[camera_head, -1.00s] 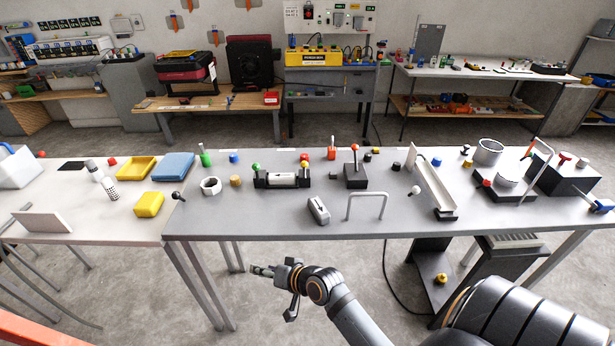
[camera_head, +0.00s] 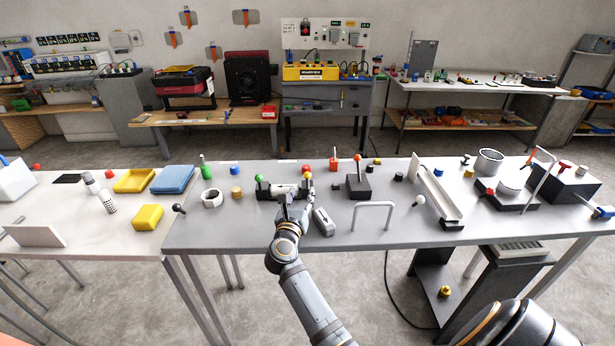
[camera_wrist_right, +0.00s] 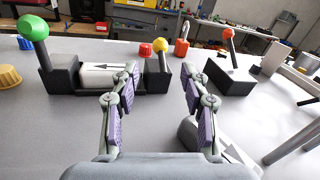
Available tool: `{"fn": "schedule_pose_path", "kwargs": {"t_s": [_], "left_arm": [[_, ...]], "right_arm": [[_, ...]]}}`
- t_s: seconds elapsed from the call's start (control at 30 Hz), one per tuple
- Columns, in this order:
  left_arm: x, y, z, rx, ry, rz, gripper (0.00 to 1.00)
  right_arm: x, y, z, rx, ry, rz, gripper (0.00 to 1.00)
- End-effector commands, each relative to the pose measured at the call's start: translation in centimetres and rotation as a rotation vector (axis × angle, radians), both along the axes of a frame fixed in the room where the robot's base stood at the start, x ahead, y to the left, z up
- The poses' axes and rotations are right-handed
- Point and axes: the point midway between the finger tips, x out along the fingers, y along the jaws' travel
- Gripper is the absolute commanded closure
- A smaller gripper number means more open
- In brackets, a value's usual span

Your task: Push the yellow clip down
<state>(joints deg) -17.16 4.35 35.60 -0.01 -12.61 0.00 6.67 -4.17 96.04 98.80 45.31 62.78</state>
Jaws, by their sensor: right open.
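The yellow clip (camera_wrist_right: 160,46) is an upright lever with a yellow ball on the right end of a dark holder (camera_wrist_right: 123,101). Its yellow ball shows small in the head view (camera_head: 308,174). A green-knobbed clip (camera_wrist_right: 33,28) stands upright at the holder's left end, with a white cylinder (camera_wrist_right: 98,76) lying between them. My right gripper (camera_wrist_right: 159,74) is open and empty, in front of the holder. In the wrist view the yellow clip appears between its fingertips, farther off. In the head view the gripper (camera_head: 292,201) partly covers the holder. My left gripper is out of view.
A grey block with an arrow (camera_head: 323,222) lies close to the right of my gripper. A metal arch (camera_head: 374,207) stands farther right. A dark block with an orange-red-knobbed lever (camera_head: 358,186) is to the right of the holder. A red knob (camera_wrist_right: 145,50) sits behind the yellow clip.

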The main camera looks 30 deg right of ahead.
Motion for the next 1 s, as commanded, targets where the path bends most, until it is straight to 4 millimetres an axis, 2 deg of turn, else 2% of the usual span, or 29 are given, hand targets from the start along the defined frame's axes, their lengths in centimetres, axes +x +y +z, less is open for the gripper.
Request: {"fn": "schedule_pose_path", "kwargs": {"t_s": [0.17, 0.5, 0.63, 1.0], "left_arm": [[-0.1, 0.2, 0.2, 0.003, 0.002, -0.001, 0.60], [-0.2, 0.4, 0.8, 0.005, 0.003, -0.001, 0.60], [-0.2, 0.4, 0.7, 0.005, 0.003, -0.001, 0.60], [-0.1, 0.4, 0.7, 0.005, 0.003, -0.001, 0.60]], "right_arm": [[0.6, -0.6, 0.2, 0.000, -0.002, -0.001, 0.54], [5.5, -5.4, 0.2, -0.004, 0.000, -0.001, 0.54], [6.8, -6.7, 0.1, -0.004, 0.001, -0.001, 0.54], [7.5, -7.4, 0.1, -0.004, 0.001, 0.000, 0.54]]}}
